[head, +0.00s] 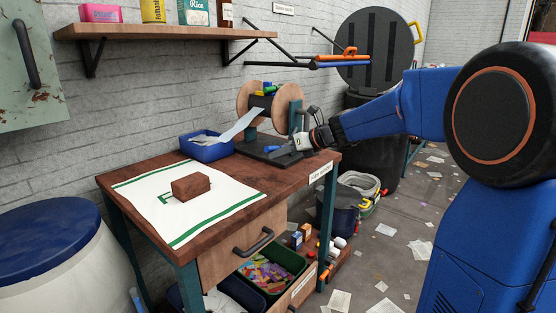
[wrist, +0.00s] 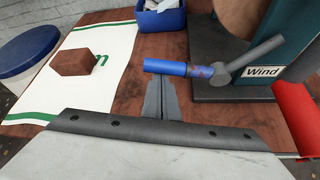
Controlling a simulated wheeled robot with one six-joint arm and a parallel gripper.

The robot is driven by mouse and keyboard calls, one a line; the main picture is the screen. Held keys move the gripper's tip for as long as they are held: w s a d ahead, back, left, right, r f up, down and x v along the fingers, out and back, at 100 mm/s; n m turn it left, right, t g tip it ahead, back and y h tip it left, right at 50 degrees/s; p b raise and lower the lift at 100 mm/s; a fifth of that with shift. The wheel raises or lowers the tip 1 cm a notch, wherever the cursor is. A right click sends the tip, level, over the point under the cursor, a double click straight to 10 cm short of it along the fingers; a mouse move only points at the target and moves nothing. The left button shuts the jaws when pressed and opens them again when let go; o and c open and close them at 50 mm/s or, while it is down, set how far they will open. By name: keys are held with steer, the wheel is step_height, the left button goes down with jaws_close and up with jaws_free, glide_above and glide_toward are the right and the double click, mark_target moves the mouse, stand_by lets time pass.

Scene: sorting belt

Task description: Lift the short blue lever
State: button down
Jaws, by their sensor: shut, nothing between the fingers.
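The short blue lever (wrist: 166,67) sticks out to the left from a grey joint on the winding machine in the wrist view, lying about level. A small blue piece of it shows in the head view (head: 271,149). My gripper (wrist: 160,88) is shut and empty, its fingertips just short of the lever's handle in the picture; whether they touch it or sit under it I cannot tell. In the head view my gripper (head: 284,153) is low over the machine's dark base plate (head: 252,150).
A red handle (wrist: 295,110) stands close at the right, by a plate marked "Wind" (wrist: 262,72). A wooden spool (head: 246,98) feeds a pale strip into a blue bin (head: 207,153). A brown brick (head: 190,187) lies on a white mat (head: 218,215).

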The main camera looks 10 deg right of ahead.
steer(key=w+d+r+m+g+y, duration=0.1)
steer(key=w+d+r+m+y, duration=0.1)
steer(key=r, duration=0.4)
steer(key=d+m+y, duration=0.1)
steer(key=m+y, duration=0.1)
steer(key=shift+m+g, duration=0.4)
steer(key=shift+w+d+r, duration=0.1)
steer(key=shift+w+r, duration=0.05)
stand_by(0.4)
